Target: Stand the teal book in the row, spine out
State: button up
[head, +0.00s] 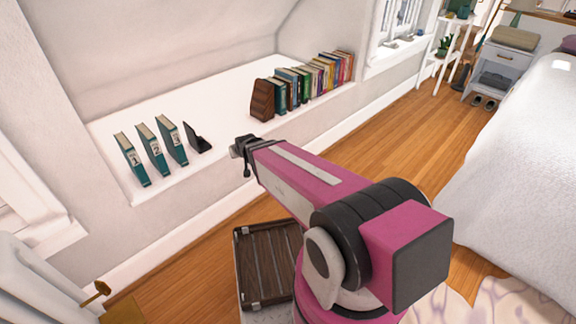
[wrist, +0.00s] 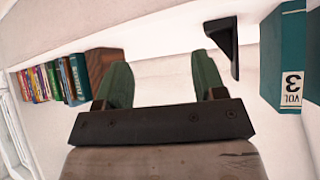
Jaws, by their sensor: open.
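Three teal books stand upright on the white ledge with gaps between them, their white labels facing out: number 1 (head: 132,160), number 2 (head: 153,150) and number 3 (head: 172,140). In the wrist view, the book marked VOL 3 (wrist: 287,60) stands at the right; part of another teal book (wrist: 313,60) shows at the edge. A black bookend (head: 199,139) stands just right of book 3, apart from it; it also shows in the wrist view (wrist: 229,45). My gripper (head: 241,160) is open and empty near the ledge's front edge, right of the bookend. Its green fingers (wrist: 161,85) are spread apart.
A wooden bookend (head: 262,100) and a row of coloured books (head: 312,82) stand farther right on the ledge (head: 225,97). The ledge between the two bookends is clear. A dark slatted case (head: 268,265) is below, beside my base. A bed (head: 520,160) is at the right.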

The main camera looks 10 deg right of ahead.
jog(key=s+d+r+m+g+h, duration=0.1)
jog(key=s+d+m+g+h, duration=0.1)
jog(key=s+d+g, duration=0.7)
jog(key=s+d, duration=0.5)
jog(key=d, duration=0.3)
jog(key=shift+s+d+m, duration=0.2)
jog(key=shift+d+m, duration=0.05)
jog(key=shift+m, duration=0.15)
